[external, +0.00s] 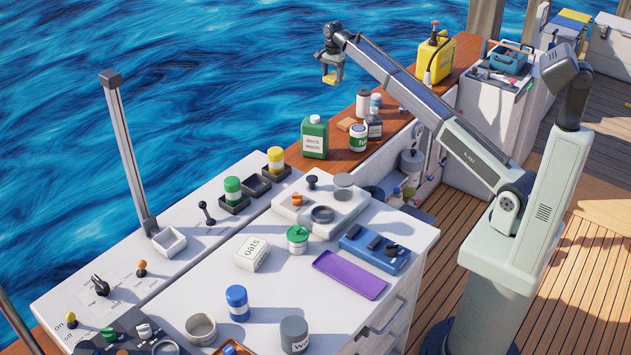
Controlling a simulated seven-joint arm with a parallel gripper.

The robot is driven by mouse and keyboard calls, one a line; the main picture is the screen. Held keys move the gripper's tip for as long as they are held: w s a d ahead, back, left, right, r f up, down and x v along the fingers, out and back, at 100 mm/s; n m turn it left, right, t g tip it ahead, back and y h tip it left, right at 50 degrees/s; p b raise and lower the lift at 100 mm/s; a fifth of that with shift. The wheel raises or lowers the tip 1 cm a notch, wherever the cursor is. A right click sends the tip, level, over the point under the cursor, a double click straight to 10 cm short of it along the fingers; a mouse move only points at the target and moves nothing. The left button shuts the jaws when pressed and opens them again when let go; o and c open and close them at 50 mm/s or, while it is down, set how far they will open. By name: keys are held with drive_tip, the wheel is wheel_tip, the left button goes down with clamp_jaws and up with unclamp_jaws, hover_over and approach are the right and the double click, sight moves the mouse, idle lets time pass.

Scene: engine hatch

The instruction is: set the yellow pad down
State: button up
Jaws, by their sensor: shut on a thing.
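My gripper (332,73) hangs high at the upper middle of the external view, with the blue water behind it. It is shut on a small yellowish thing, which looks like the yellow pad (330,59). Pad and fingers are small and similar in colour here, so the pad's outline is hard to make out. The pad is held in the air, apart from any surface.
The wooden ledge (285,155) carries a green deck wash jug (314,138), several bottles, a small tan block (347,124) and a yellow can (434,55). The white counter (215,270) holds jars, a purple tray (350,275) and a tall grey post (127,155).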

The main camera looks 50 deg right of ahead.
drive_tip(key=s+a+n, duration=0.3)
drive_tip(key=a, duration=1.7)
drive_tip(key=s+a+n, duration=0.3)
drive_tip(key=a, duration=1.6)
drive_tip(key=s+a+n, duration=0.2)
drive_tip(key=s+a, duration=0.5)
drive_tip(key=a, duration=0.5)
drive_tip(key=s+a+n, duration=0.3)
drive_tip(key=s+a, duration=0.4)
drive_tip(key=a, duration=0.4)
drive_tip(key=n, duration=0.6)
hover_over(297, 293)
wheel_tip(297, 293, down, 5)
drive_tip(key=shift+f, duration=5.2)
